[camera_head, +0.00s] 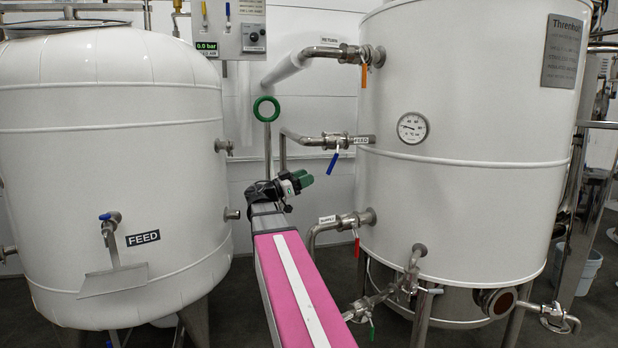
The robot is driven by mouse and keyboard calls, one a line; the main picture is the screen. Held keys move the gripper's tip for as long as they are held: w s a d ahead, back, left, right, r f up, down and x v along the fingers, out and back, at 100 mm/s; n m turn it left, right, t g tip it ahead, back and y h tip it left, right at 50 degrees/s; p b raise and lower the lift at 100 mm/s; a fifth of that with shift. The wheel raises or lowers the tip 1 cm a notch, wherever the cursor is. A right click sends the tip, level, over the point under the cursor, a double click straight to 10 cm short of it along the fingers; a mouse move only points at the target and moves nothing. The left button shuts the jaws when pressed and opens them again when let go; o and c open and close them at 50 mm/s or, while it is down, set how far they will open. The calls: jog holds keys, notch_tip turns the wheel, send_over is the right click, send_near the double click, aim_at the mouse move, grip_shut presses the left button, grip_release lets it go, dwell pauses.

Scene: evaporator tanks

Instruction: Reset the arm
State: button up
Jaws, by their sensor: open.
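My arm, with a pink link, reaches up from the bottom of the head view between two white tanks. My gripper (301,180), dark with green tips, shows small at the arm's far end, in front of the back wall. It is open, and nothing is seen in it. Its fingers are too small to make out clearly.
The tank labelled FEED (110,160) stands at left, with a blue-handled valve (110,217). A larger tank (480,200) with a dial gauge (412,128) stands at right. Its RETURN (330,52), FEED (345,141) and SUPPLY (340,222) pipes project toward my arm. A green ring handle (266,108) stands behind.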

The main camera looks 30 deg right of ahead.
dwell(0.4)
jog(key=s+a+f+n+t+y, duration=0.1)
jog(key=a+f+n+y, duration=0.25)
jog(key=f, duration=0.55)
jog(key=a+f+n+t+y, duration=0.1)
jog(key=a+f+n+y, duration=0.2)
jog(key=f, duration=0.7)
jog(key=s+a+f+n+t+y, duration=0.1)
jog(key=f+n+y, duration=0.35)
jog(key=f, duration=0.45)
jog(key=s+a+f+n+y, duration=0.4)
jog(key=a+f+y, duration=0.1)
jog(key=a+f, duration=0.5)
jog(key=s+a+f+n+g+y, duration=0.1)
jog(key=s+a+f+n+y, duration=0.4)
jog(key=a+f, duration=0.5)
jog(key=shift+f, duration=0.3)
dwell(2.5)
